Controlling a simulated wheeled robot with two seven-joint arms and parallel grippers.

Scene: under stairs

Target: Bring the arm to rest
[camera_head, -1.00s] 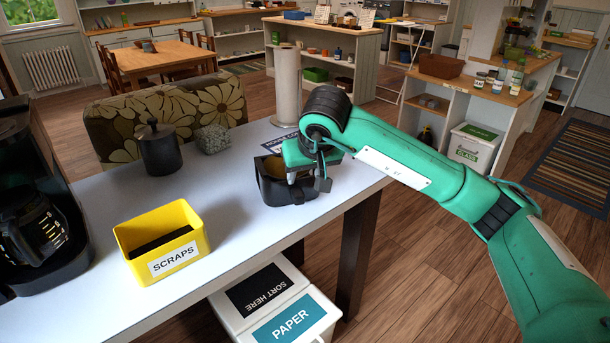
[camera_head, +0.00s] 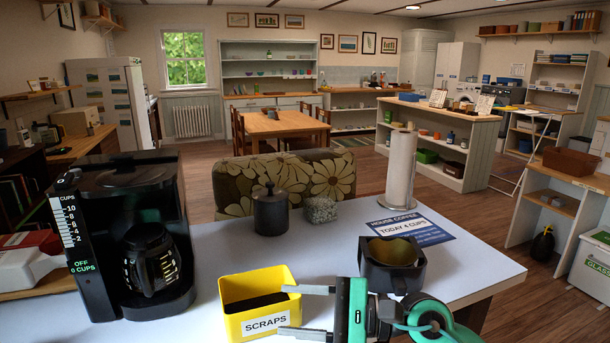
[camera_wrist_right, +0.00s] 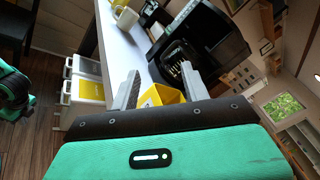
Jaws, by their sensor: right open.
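My right gripper (camera_head: 283,311) is at the bottom of the head view. Its two grey fingers point left, spread apart with nothing held between them. They are in front of the yellow SCRAPS bin (camera_head: 262,281) in the picture; I cannot tell whether they touch it. In the right wrist view the open fingers (camera_wrist_right: 162,82) point toward the table, with part of the yellow bin (camera_wrist_right: 160,96) behind them. The black filter basket (camera_head: 392,270) stands apart on the table, a brownish filter inside. My left gripper is not in view.
The black coffee maker (camera_head: 128,225) with its carafe stands at the left of the white table (camera_head: 215,255). A dark canister (camera_head: 270,212), a speckled block (camera_head: 321,210), a paper-towel roll (camera_head: 400,170) and a HOUSE COFFEE card (camera_head: 425,233) are at the back.

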